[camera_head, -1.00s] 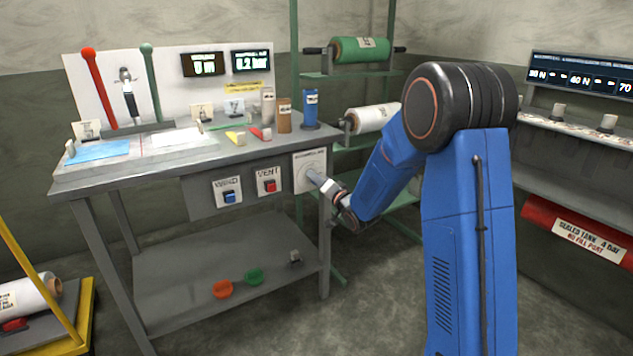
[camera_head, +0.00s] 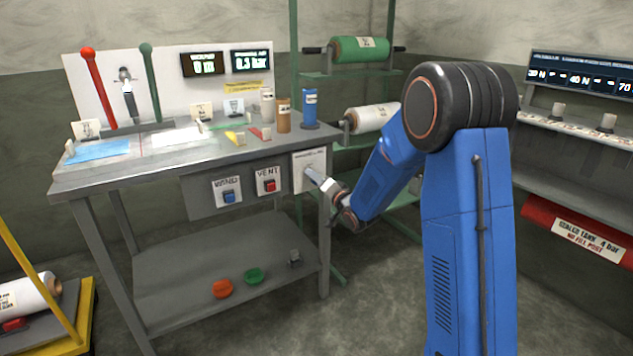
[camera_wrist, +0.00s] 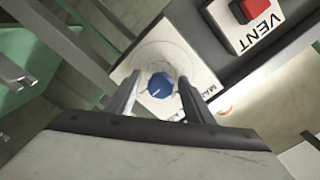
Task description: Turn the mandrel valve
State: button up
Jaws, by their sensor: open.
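The mandrel valve is a small blue knob (camera_wrist: 161,85) with a light pointer mark, on a white dial plate (camera_wrist: 192,62). In the head view the plate (camera_head: 308,158) is on the front of the workbench at its right end, and my gripper hides the knob. My gripper (camera_head: 318,178) reaches the plate from the right. In the wrist view my gripper (camera_wrist: 159,80) is open, with one finger on each side of the knob. Gaps show between the knob and both fingers. The right display (camera_head: 251,61) above the bench appears to read 0.3 bar.
Left of the plate are a red VENT button (camera_head: 269,186) and a blue WIND button (camera_head: 229,196). The bench (camera_head: 120,178) carries bottles and levers. A rack with a green roll (camera_head: 360,49) and a white roll (camera_head: 372,118) stands behind my arm. Open floor lies in front.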

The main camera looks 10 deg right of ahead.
jog(key=v, duration=1.7)
jog(key=shift+s, duration=0.15)
jog(key=s+d+r+n+g+h, duration=0.1)
jog(key=s+d+r+g+h, duration=0.15)
jog(key=s, duration=0.55)
jog(key=s+d+r+n+g+h, duration=0.15)
jog(key=s+g+h, duration=0.25)
jog(key=s, duration=0.4)
jog(key=s+a+f+n+g, duration=0.1)
jog(key=s+n+g, duration=0.1)
jog(key=s, duration=1)
jog(key=s+a+f+n+g, duration=0.1)
jog(key=s+g, duration=0.3)
jog(key=s, duration=0.8)
jog(key=shift+a+n+y, duration=0.35)
jog(key=shift+n+y, duration=0.1)
jog(key=shift+n, duration=0.2)
dwell(1.5)
